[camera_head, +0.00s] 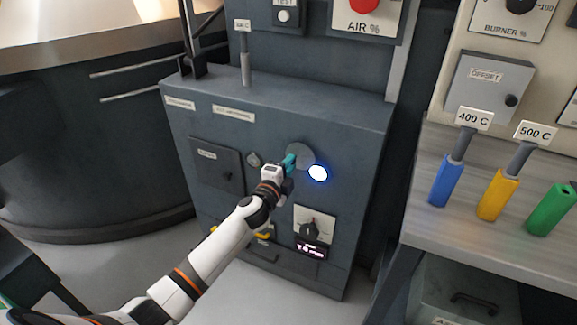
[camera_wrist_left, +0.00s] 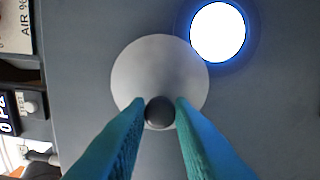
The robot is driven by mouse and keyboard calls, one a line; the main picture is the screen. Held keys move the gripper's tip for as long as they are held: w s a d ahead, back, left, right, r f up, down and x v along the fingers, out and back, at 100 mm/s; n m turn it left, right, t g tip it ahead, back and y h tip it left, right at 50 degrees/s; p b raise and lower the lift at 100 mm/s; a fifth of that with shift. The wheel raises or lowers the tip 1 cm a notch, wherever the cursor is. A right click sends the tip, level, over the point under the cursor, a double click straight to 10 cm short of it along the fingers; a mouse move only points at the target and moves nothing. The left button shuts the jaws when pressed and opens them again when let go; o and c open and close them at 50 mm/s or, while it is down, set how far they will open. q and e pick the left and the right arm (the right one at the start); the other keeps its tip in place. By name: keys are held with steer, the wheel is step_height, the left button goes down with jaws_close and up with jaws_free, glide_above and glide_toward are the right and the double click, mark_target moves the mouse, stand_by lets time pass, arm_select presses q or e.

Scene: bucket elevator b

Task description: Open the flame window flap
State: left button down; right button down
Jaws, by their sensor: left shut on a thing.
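The flame window flap (camera_head: 303,153) is a round grey disc on the front of the dark grey cabinet. In the left wrist view the flap (camera_wrist_left: 160,70) has a small dark knob (camera_wrist_left: 160,112) near its lower edge. A bright white round window with a blue glow (camera_head: 318,173) shows beside the flap, and the window (camera_wrist_left: 218,32) looks almost fully uncovered in the left wrist view. My left gripper (camera_head: 291,161) has its teal fingers shut on the knob, with one finger on each side. My right gripper is not in view.
The cabinet front (camera_head: 345,140) also has a small hatch (camera_head: 216,165) to the left and a dial (camera_head: 312,227) below. At the right, a bench (camera_head: 420,220) holds blue, yellow and green handled tools. Grey floor lies before the cabinet.

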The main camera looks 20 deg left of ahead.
arm_select(q)
steer(key=c, duration=1.3)
jaws_free()
steer(key=shift+s+a+p, duration=0.15)
steer(key=shift+s+p, duration=0.25)
steer(key=shift+s, duration=5.65)
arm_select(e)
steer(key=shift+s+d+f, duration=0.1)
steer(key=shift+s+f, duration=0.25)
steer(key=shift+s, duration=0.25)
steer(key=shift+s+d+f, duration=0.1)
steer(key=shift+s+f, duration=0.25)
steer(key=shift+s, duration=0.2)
